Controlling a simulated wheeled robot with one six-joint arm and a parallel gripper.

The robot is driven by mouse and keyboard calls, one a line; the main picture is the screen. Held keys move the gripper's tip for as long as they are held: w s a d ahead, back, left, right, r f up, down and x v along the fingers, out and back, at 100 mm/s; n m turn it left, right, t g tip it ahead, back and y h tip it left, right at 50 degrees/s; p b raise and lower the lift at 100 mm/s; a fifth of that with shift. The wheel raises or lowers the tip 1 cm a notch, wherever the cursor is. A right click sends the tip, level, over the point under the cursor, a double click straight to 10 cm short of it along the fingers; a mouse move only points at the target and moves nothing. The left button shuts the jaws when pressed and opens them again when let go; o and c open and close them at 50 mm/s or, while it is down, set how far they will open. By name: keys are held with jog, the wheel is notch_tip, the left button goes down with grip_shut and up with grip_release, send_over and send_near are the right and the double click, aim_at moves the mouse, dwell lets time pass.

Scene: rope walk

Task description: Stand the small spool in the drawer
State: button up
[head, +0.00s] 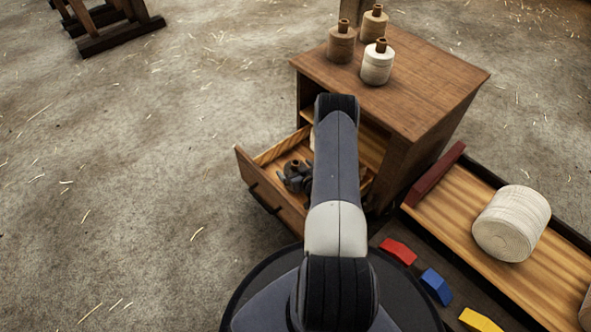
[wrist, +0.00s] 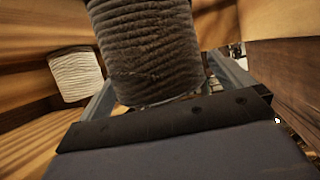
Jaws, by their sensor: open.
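The drawer (head: 268,196) of the wooden cabinet is pulled open. A small dark brown-grey spool (wrist: 150,50) is upright between the fingers of my gripper (head: 298,178), inside the drawer. Its top (head: 296,163) just shows in the head view. The fingers are open, one on each side of the spool.
At right, a tray (head: 447,205) holds a large white roll (head: 512,223). Red (head: 398,250), blue (head: 436,286) and yellow (head: 479,320) blocks lie nearby.

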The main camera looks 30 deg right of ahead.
jog(key=shift+r+p, duration=0.7)
jog(key=p+v, duration=0.3)
jog(key=v, duration=0.9)
jog(key=shift+f+p, duration=0.15)
jog(key=shift+p, duration=0.15)
jog(key=shift+d, duration=0.1)
